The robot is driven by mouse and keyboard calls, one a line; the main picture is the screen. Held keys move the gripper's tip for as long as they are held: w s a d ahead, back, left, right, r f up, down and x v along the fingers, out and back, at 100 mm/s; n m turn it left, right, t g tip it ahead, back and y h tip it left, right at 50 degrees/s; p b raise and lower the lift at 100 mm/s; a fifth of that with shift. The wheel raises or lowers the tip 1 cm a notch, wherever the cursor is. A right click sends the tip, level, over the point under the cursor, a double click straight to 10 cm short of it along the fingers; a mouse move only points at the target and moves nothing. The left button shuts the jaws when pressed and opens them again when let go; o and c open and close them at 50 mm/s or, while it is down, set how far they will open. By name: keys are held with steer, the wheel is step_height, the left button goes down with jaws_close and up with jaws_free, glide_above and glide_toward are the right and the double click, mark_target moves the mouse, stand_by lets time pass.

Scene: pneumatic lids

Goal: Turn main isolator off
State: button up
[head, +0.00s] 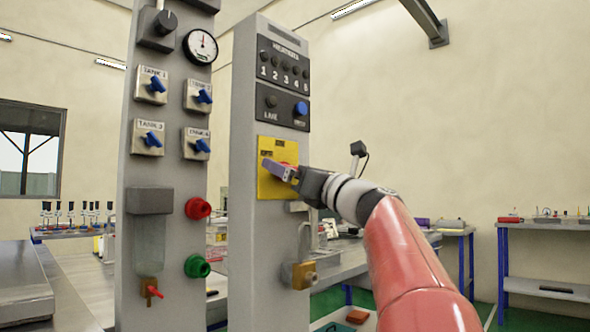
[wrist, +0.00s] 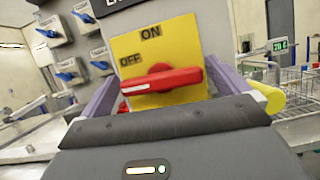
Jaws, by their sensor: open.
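The main isolator is a red rotary handle (wrist: 178,79) on a yellow plate (wrist: 180,42) marked ON at the top and OFF at the left. In the wrist view the handle lies nearly level, its white-marked end at the left, just below the OFF label. My gripper is open, with one purple finger on each side of the handle in the wrist view. I cannot tell whether either finger touches the handle.
Above the plate is a panel with a blue button (head: 301,108). The left column carries blue-handled tank valves (head: 151,88), a gauge (head: 200,47), a red knob (head: 198,208) and a green knob (head: 197,267). A brass padlock-like fitting (head: 300,275) is below the plate.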

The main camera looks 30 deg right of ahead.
steer(key=c, duration=0.8)
steer(key=shift+o, duration=0.2)
steer(key=shift+n+y, duration=0.3)
steer(key=shift+n, duration=0.4)
steer(key=o, duration=0.8)
steer(key=shift+c, duration=0.2)
steer(key=b+v, duration=0.2)
steer(key=v, duration=0.5)
steer(key=shift+s, duration=0.4)
steer(key=shift+d+f, duration=0.15)
